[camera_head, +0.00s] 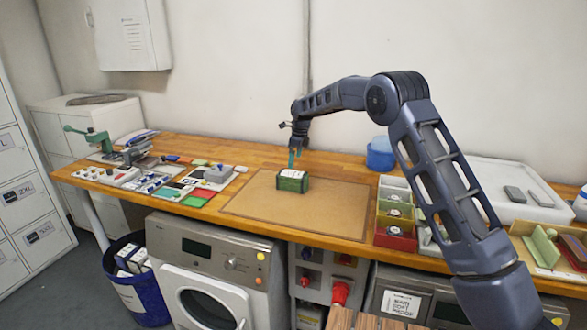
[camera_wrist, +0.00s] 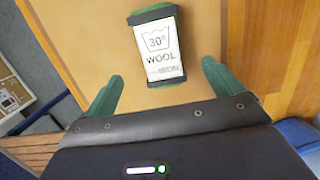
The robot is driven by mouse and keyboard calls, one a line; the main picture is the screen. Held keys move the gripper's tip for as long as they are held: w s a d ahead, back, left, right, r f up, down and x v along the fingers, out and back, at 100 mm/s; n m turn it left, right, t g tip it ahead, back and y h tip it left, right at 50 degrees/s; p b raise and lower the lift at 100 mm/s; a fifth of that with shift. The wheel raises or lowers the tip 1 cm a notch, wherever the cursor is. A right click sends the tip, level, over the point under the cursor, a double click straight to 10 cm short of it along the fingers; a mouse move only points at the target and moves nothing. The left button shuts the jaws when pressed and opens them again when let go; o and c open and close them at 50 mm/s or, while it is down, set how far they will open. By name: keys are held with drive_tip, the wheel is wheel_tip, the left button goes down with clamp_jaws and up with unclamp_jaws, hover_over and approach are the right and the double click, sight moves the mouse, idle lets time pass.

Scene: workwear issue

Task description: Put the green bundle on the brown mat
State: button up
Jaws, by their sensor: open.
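The green bundle (camera_head: 292,181) rests on the brown mat (camera_head: 262,220), near the mat's back middle. In the wrist view, the bundle (camera_wrist: 157,88) shows a white label reading "30° WOOL", with green at its ends, on the mat (camera_wrist: 207,35). My gripper (camera_head: 295,158) is just above the bundle, pointing down. In the wrist view, the two green fingers of my gripper (camera_wrist: 161,75) are spread apart, with the bundle lying just beyond and between their tips. No finger visibly grips it.
Left of the mat lie boards of small parts (camera_head: 155,182) and a green press (camera_head: 90,137). Right of it stand stacked colored bins (camera_head: 394,213), a blue tub (camera_head: 381,155) and a white tray (camera_head: 510,185). The front of the mat is clear.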

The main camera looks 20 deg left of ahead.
drive_tip(key=shift+d+r, duration=0.2)
drive_tip(key=shift+r, duration=1.1)
drive_tip(key=d+r+n+t, duration=0.1)
drive_tip(key=d+r+n, duration=0.1)
drive_tip(key=d+r, duration=0.55)
drive_tip(key=d+r+n, duration=0.2)
drive_tip(key=d+r, duration=0.3)
drive_tip(key=d, duration=0.5)
drive_tip(key=s+d+r+n+t, duration=0.15)
drive_tip(key=s+d+r, duration=0.25)
drive_tip(key=d, duration=0.6)
drive_tip(key=s+d+r+n, duration=0.2)
drive_tip(key=s+d+r, duration=0.15)
drive_tip(key=d, duration=0.55)
drive_tip(key=s+d+r+n, duration=0.1)
drive_tip(key=s+d+n, duration=0.4)
drive_tip(key=s+d, duration=1.1)
drive_tip(key=s+d+f+n+t+h, duration=0.1)
drive_tip(key=s+d+f+n, duration=0.1)
drive_tip(key=s+d, duration=0.3)
drive_tip(key=s+d+f+n+t, duration=0.1)
drive_tip(key=s+d+f+n, duration=0.2)
drive_tip(key=s, duration=0.9)
wheel_tip(320, 180, down, 2)
drive_tip(key=shift+s+d+f+h, duration=0.3)
drive_tip(key=shift+d+h, duration=0.1)
drive_tip(key=shift+d, duration=0.5)
